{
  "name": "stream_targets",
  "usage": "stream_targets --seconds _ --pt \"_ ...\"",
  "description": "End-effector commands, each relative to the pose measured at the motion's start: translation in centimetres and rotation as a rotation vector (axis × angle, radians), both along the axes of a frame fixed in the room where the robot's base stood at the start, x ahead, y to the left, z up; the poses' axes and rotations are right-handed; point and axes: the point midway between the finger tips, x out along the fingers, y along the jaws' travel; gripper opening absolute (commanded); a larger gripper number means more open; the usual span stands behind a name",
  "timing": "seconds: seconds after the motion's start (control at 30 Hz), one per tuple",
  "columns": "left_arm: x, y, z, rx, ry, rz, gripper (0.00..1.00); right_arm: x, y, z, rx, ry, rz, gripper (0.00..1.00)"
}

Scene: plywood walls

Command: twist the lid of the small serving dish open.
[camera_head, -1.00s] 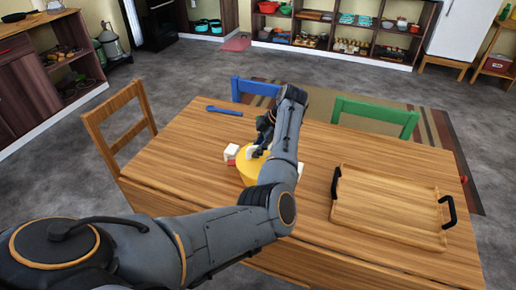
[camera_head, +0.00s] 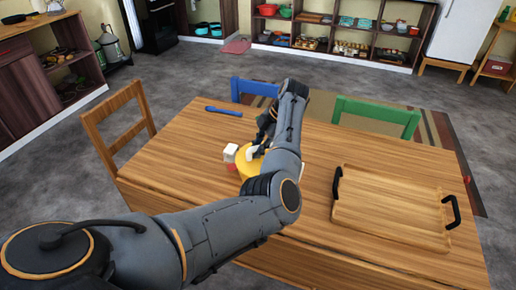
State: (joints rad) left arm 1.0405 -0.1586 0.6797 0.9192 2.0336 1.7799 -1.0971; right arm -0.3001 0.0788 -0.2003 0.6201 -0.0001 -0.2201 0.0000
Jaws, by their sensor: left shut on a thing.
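The small serving dish (camera_head: 245,166) is yellow and stands on the wooden table, largely hidden behind my left forearm. My left gripper (camera_head: 257,149) reaches down over the dish from above. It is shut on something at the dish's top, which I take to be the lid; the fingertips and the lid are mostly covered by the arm. Whether the lid is turned or lifted cannot be seen. My right gripper is not in view.
A white block-like piece (camera_head: 230,152) sits just left of the dish. A wooden tray (camera_head: 390,207) with black handles lies at the table's right. A blue tool (camera_head: 224,111) lies near the far edge. Chairs stand around the table (camera_head: 175,160).

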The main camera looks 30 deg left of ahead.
Motion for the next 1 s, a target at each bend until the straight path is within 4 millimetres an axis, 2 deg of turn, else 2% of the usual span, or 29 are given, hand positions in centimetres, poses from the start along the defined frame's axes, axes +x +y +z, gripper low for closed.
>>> stream_targets --seconds 0.03,0.13,0.53,0.67,1.0 --pt "0.0 0.0 0.0 0.0 0.0 0.0 0.23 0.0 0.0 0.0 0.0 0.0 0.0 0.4" --pt "0.0 0.0 0.0 0.0 0.0 -0.001 0.43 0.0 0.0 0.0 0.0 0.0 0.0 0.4" --pt "0.2 -0.3 0.6 0.0 -0.002 -0.002 0.43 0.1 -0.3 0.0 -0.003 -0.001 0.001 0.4" --pt "0.6 -1.0 2.4 -0.001 -0.003 -0.003 0.43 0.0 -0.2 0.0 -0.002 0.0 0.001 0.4" --pt "2.0 -3.6 8.7 0.0 -0.003 -0.003 0.43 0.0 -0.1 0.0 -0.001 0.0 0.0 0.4"
